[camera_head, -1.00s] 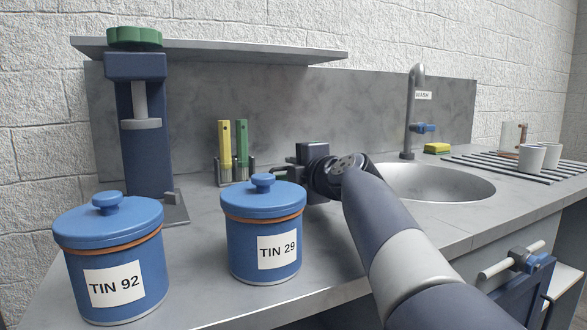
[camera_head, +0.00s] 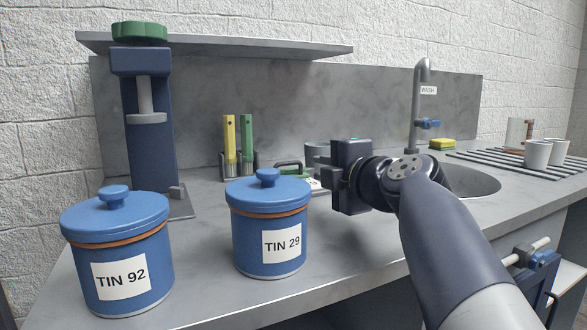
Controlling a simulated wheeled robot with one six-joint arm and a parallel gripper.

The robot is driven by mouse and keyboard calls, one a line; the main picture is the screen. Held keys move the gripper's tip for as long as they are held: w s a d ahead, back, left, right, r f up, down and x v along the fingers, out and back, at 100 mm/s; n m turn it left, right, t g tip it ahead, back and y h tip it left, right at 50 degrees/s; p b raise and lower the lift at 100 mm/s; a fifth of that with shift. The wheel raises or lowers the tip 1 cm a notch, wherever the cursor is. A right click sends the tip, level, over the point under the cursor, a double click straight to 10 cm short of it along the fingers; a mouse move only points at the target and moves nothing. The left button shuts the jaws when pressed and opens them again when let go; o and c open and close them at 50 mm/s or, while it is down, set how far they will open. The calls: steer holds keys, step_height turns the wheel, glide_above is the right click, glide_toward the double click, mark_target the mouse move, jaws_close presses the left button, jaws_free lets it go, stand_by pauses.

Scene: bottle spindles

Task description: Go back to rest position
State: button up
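My gripper (camera_head: 348,176) is at the end of my dark arm, above the counter to the right of the tin labelled TIN 29 (camera_head: 268,228). I see its dark body from behind and the side. Its fingertips are hidden, so I cannot tell whether it is open or shut. The blue tin labelled TIN 92 (camera_head: 117,255) stands at the front left. Both tins have their lids on, and the gripper appears apart from them.
A press-like stand with a green knob (camera_head: 139,32) is at the left. Behind TIN 29 are a holder with yellow and green sticks (camera_head: 238,143) and a dark-handled item (camera_head: 289,166). The sink (camera_head: 470,181), tap (camera_head: 416,110), sponge (camera_head: 442,144) and rack with cups (camera_head: 537,154) are right.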

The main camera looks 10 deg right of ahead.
mark_target(293, 162)
steer(key=x, duration=1.1)
steer(key=shift+r, duration=0.1)
steer(key=shift+s, duration=0.1)
